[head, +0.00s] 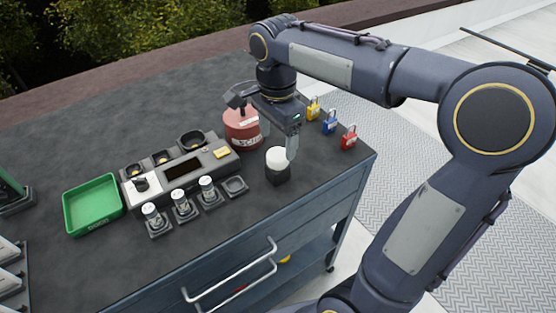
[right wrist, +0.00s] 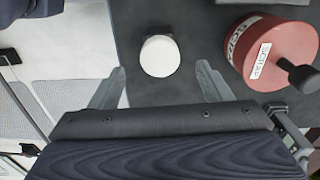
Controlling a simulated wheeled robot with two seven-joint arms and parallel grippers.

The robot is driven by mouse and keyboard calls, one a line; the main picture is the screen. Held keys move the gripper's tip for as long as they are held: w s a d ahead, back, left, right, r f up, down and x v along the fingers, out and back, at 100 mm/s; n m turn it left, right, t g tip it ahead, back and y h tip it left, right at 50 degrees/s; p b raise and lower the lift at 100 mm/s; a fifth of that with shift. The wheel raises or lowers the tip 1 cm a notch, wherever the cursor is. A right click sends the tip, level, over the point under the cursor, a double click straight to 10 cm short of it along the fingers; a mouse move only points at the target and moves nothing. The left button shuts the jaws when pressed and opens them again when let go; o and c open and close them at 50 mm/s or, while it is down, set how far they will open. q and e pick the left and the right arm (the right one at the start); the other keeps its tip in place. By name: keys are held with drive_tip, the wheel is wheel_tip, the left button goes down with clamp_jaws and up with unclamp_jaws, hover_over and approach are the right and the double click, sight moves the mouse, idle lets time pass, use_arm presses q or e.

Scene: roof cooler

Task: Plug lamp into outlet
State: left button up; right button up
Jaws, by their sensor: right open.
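A lamp-like piece with a rounded white top (head: 278,157) and a black square base stands upright near the front right of the dark bench top. It also shows in the right wrist view (right wrist: 160,57), in front of the gap between my fingers. My right gripper (head: 279,140) points down at it, open and empty, with its fingers apart. My left gripper is out of view.
Yellow (head: 313,110), blue (head: 330,122) and red (head: 349,138) padlocks line the right edge. White-topped cylinders (head: 182,204) sit in holders beside an empty holder (head: 235,186). A green tray (head: 93,204) is left.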

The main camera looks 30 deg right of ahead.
sight(277, 152)
drive_tip(key=shift+s+a+f, duration=0.1)
drive_tip(key=shift+f, duration=0.4)
drive_tip(key=shift+f+b, duration=0.5)
drive_tip(key=shift+b, duration=0.1)
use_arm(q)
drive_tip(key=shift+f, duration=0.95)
use_arm(e)
drive_tip(key=shift+r, duration=0.1)
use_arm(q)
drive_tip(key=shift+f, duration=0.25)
use_arm(e)
drive_tip(key=shift+f, duration=1.35)
wheel_tip(277, 152, down, 5)
drive_tip(key=shift+f+b, duration=0.1)
drive_tip(key=shift+b, duration=0.6)
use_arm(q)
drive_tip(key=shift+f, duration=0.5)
